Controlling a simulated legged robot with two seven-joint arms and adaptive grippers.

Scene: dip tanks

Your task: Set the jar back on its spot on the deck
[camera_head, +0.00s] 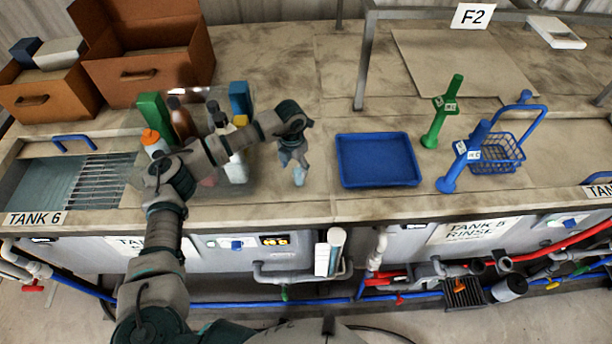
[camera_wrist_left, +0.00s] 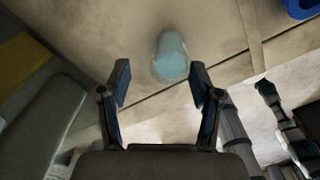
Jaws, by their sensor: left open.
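The jar (camera_wrist_left: 171,57) is a pale blue, see-through cylinder standing on the deck in the left wrist view. My left gripper (camera_wrist_left: 164,84) is open, and the jar is just past its fingertips, roughly between them, with no finger seen closed on it. In the head view my left gripper (camera_head: 292,158) points down over the deck near the front edge, left of the blue tray. A small greyish-blue shape (camera_head: 299,177) under its fingers seems to be the jar, partly hidden by them. No marked spot for the jar can be made out. My right gripper is not in view.
A blue tray (camera_head: 378,160) lies right of the gripper. Several bottles, including a white one (camera_head: 235,165), stand in a clear-sided bin close to its left. A green tool (camera_head: 441,112) and a blue basket (camera_head: 497,153) stand farther right. The deck behind the gripper is clear.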

